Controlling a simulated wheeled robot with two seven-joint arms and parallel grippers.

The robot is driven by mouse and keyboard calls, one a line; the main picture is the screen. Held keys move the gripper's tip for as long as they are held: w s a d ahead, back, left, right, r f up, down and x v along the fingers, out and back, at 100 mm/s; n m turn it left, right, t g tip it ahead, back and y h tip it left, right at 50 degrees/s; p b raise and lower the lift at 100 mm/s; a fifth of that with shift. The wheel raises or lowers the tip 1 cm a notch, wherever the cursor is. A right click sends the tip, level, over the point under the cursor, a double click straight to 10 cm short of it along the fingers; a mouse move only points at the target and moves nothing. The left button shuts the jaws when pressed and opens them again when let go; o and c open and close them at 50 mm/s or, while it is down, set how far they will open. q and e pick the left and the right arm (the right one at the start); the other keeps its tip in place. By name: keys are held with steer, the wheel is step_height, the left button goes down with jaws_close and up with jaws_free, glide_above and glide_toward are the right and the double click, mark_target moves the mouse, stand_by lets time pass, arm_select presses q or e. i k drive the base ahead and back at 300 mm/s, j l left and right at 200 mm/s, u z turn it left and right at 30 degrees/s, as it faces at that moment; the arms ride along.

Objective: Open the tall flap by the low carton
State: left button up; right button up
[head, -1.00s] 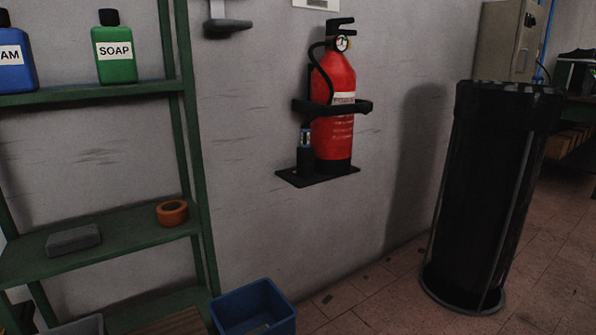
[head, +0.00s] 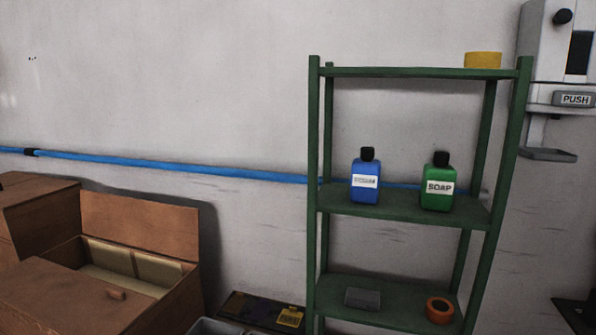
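A brown carton (head: 185,302) stands at the lower left, partly cut off by the picture edge. Its rear flap (head: 140,226) stands upright at the back. A flat brown panel (head: 60,300) with a small tab (head: 115,294) covers its front part. Pale panels (head: 135,265) show inside the opening behind it. Another brown box (head: 35,212) stands beside it at the far left edge, also cut off. I cannot tell which of the two is the low carton. Neither gripper is in view.
A green shelf rack (head: 405,206) stands right of the carton, with a blue bottle (head: 365,182), a green soap bottle (head: 437,188) and an orange tape roll (head: 440,309). A blue pipe (head: 170,165) runs along the wall. A push dispenser (head: 560,60) is at the right.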

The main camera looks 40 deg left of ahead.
mark_target(16, 195)
steer(key=u, duration=3)
steer(key=i+j+u, duration=0.35)
steer(key=i, duration=0.3)
steer(key=i+j+u, duration=0.35)
steer(key=i, duration=0.35)
steer(key=i+u, duration=0.35)
steer(key=i, duration=0.35)
steer(key=i+z, duration=0.2)
steer(key=i, duration=0.25)
steer(key=i+j+z, duration=0.25)
steer(key=i, duration=0.25)
steer(key=i+j+z, duration=0.2)
steer(key=i, duration=0.25)
